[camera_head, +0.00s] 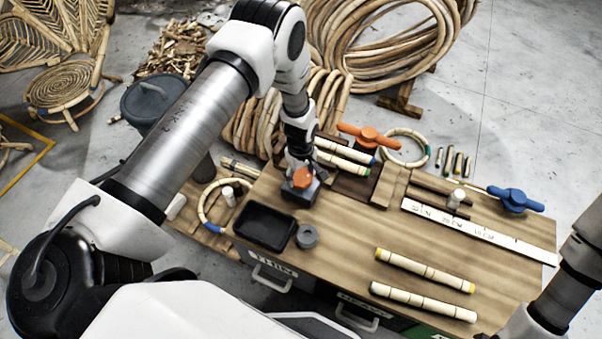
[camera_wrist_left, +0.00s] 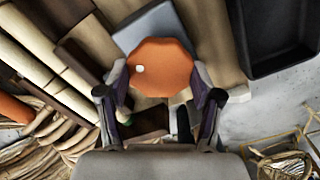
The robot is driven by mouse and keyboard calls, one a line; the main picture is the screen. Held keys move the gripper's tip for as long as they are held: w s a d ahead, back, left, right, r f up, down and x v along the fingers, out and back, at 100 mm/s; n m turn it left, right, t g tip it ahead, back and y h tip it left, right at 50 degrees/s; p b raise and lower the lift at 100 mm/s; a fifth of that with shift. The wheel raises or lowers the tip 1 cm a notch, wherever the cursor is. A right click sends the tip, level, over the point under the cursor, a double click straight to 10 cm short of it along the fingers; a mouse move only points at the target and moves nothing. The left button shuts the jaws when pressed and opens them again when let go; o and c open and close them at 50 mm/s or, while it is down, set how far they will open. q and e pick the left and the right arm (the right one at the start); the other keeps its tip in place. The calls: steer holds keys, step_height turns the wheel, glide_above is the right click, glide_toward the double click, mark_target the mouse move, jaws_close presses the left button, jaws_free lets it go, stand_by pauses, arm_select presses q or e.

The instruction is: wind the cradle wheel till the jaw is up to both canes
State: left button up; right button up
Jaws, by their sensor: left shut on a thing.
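The cradle wheel is an orange, many-sided knob (camera_head: 302,179) on a grey block near the bench's back left edge. My left gripper (camera_head: 300,166) comes down from above and is shut on it; in the left wrist view the wheel (camera_wrist_left: 160,67) sits between the two fingers. Two pale canes (camera_head: 343,162) lie side by side in the dark wooden cradle (camera_head: 352,186) behind the wheel. They also show at the left of the left wrist view (camera_wrist_left: 42,58). I cannot tell which part is the jaw or whether it touches the canes. My right gripper is out of view.
An orange winged handle (camera_head: 368,136) stands just behind the canes. A black tray (camera_head: 264,226) and grey ring (camera_head: 307,236) are close in front of the wheel. Two loose canes (camera_head: 424,301), a white ruler (camera_head: 480,232) and a blue winged handle (camera_head: 514,199) lie to the right.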

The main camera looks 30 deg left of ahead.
mark_target(301, 176)
arm_select(q)
steer(key=m, duration=0.5)
steer(key=shift+m, duration=0.3)
steer(key=m, duration=0.5)
steer(key=shift+m, duration=0.4)
steer(key=o, duration=1.1)
step_height(301, 176, up, 12)
